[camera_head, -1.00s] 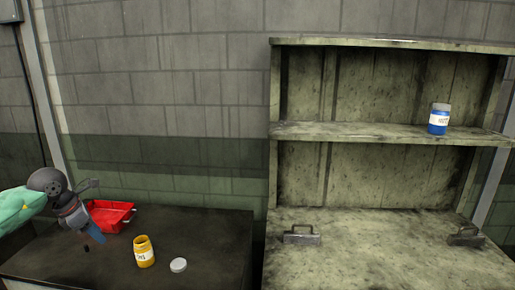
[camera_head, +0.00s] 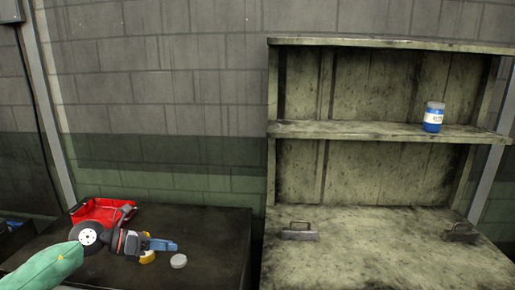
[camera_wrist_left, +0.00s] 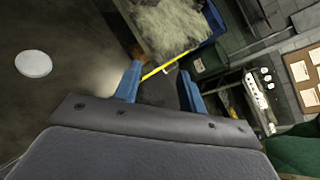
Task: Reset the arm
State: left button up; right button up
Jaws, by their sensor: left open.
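My left arm comes in from the left in the head view, and its gripper (camera_head: 165,245) is above the dark table, pointing right. In the left wrist view the two blue fingers of the left gripper (camera_wrist_left: 160,88) stand apart with nothing between them. The yellow jar (camera_head: 147,258) is mostly hidden behind the gripper. The round white lid (camera_head: 179,261) lies on the table just right of the jar; a white disc, likely the same lid, shows in the left wrist view (camera_wrist_left: 33,64). My right gripper is not in view.
A blue jar (camera_head: 433,118) stands on the shelf (camera_head: 340,130). The workbench (camera_head: 390,255) below has two metal handles (camera_head: 298,231) and mostly bare surface.

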pick_arm(q)
jog(key=s+d+r+n+t+h, duration=0.2)
jog(key=d+n+t+h, duration=0.2)
jog(key=d+n+t, duration=0.15)
jog(key=s+a+f+n+t+y, duration=0.15)
jog(key=s+f+n+y, duration=0.25)
jog(key=f+n+y, duration=0.45)
jog(key=s+a+f+n+t+y, duration=0.1)
jog(key=s+a+f+n+y, duration=0.3)
jog(key=n, duration=0.8)
jog(key=s+a+f+n+t+y, duration=0.1)
jog(key=s+f+n+y, duration=0.2)
jog(key=f+n+y, duration=0.6)
jog(key=s+d+f+n+g+h, duration=0.3)
jog(key=s+f+g, duration=0.2)
jog(key=s, duration=0.6)
jog(key=s+d+f+n+g+h, duration=0.25)
jog(key=s+f+g, duration=0.25)
jog(key=s, duration=0.5)
jog(key=s+d+f+g, duration=0.1)
jog(key=s+f, duration=0.1)
jog(key=f, duration=1.6)
jog(key=s+d+f+g, duration=0.1)
jog(key=s+d+f, duration=0.1)
jog(key=f, duration=1.6)
jog(key=shift+s+d+f+n+g, duration=0.15)
jog(key=shift+s+d+n+g, duration=0.15)
jog(key=shift+s+n+g, duration=0.15)
